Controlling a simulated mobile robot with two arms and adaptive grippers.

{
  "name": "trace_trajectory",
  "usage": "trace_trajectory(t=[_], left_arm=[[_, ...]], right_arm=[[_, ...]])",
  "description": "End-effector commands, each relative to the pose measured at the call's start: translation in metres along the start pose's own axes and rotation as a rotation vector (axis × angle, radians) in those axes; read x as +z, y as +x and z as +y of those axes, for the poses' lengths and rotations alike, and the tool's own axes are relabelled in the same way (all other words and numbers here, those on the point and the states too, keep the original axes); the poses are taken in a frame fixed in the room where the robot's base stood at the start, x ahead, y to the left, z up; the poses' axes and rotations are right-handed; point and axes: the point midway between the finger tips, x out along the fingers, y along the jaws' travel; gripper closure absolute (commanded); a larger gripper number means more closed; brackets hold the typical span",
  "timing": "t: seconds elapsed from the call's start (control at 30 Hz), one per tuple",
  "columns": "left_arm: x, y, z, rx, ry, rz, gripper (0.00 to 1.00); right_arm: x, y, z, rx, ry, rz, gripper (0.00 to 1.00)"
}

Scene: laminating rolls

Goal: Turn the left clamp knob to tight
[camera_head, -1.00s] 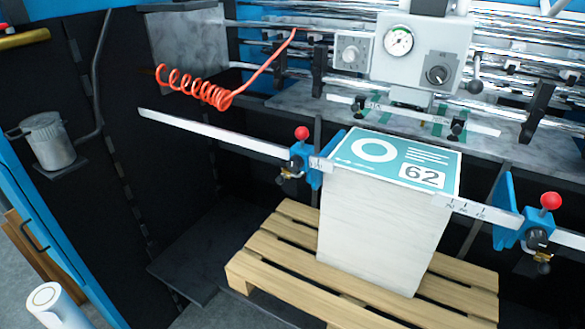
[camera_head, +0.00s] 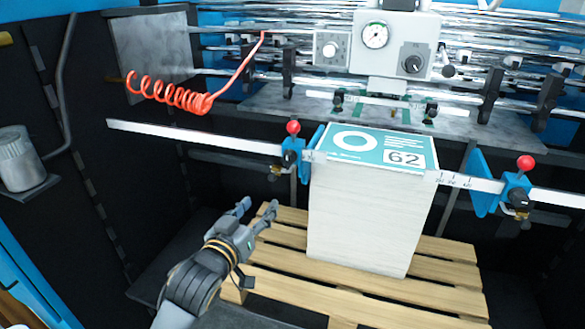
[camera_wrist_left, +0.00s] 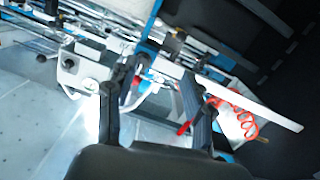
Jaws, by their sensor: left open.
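The left clamp (camera_head: 291,146) is a small blue block with a red ball on top, on the pale measuring rail left of the paper stack. Its dark clamp knob (camera_head: 289,158) is on the front, small in view; whether it is tight cannot be told. My left gripper (camera_head: 258,208) is open and empty, below and left of the clamp, apart from it. In the left wrist view its two dark fingers (camera_wrist_left: 155,90) are spread, with the rail and a red part beyond them. My right gripper is not in view.
The paper stack (camera_head: 362,215) stands on a wooden pallet (camera_head: 270,255) right of my gripper. The rail (camera_head: 200,137) runs left above it. A red coiled hose (camera_head: 170,95) hangs higher up. A second blue clamp (camera_head: 516,185) is at the right. Dark open space lies left of the pallet.

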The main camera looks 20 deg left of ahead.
Motion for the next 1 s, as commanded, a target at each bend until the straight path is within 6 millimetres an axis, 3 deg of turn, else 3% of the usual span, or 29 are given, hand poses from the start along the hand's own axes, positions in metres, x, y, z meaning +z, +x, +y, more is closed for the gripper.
trace_trajectory(t=[0.03, 0.1, 0.27, 0.8, 1.0], left_arm=[[-0.018, -0.007, 0.005, 0.011, -0.003, 0.036, 0.48], [-0.033, -0.014, 0.009, 0.018, -0.009, 0.063, 0.48], [-0.045, -0.013, 0.012, 0.024, -0.013, 0.083, 0.48], [-0.053, 0.083, 0.014, 0.024, -0.013, 0.080, 0.48], [-0.054, 0.108, 0.015, 0.024, -0.013, 0.081, 0.48]], right_arm=[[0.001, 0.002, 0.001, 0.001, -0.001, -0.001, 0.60], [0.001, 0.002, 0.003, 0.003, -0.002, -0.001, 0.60], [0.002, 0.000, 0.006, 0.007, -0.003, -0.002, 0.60], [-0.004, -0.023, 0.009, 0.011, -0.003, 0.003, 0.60], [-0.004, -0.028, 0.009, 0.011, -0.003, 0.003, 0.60]])
